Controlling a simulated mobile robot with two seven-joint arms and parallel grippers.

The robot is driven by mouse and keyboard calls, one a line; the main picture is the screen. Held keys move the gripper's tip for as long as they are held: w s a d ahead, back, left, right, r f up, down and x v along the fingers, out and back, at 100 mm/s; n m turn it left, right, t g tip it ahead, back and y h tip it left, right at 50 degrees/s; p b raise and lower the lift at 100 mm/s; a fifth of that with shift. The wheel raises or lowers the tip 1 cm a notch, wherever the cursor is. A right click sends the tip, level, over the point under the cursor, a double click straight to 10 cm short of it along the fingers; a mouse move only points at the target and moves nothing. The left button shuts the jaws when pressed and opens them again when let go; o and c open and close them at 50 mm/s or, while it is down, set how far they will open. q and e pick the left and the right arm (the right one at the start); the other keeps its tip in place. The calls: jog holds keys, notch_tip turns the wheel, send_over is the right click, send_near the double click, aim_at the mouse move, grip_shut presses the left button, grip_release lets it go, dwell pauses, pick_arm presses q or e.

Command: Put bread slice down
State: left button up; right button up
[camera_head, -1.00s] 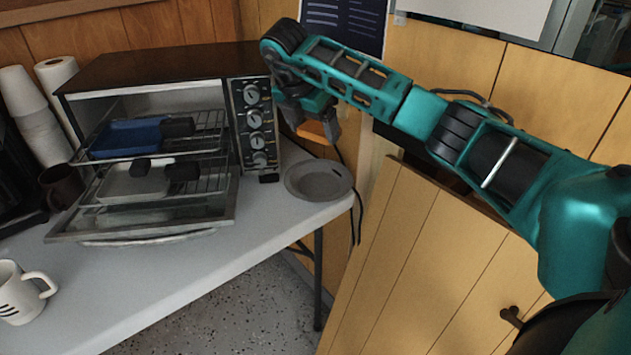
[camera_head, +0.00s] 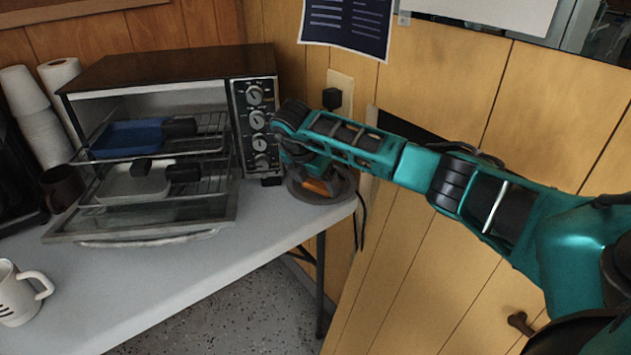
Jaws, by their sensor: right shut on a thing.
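The bread slice (camera_head: 318,187) is an orange-brown piece at my right gripper (camera_head: 312,182). My right gripper is shut on it, low over the grey plate (camera_head: 338,195) at the table's right end. The gripper and wrist hide much of the slice and the plate. I cannot tell whether the slice touches the plate. My left gripper is not in view.
A toaster oven (camera_head: 170,70) with its door down stands left of the plate, close to my right wrist. Its racks hold a blue tray (camera_head: 127,138) and a grey tray (camera_head: 130,187). A striped mug (camera_head: 18,292) stands at front left. The table (camera_head: 180,270) is clear in front.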

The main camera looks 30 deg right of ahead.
jog(key=shift+f, duration=0.2)
jog(key=shift+s+a+f+b, duration=0.1)
jog(key=shift+s+f+b, duration=0.15)
jog(key=shift+f+b, duration=0.35)
jog(key=o, duration=0.8)
jog(key=shift+f, duration=0.1)
jog(key=shift+r+p, duration=0.4)
jog(key=shift+p, duration=0.1)
jog(key=p+v, duration=0.2)
jog(key=v, duration=1)
jog(key=shift+w+r, duration=0.25)
jog(key=shift+r, duration=0.1)
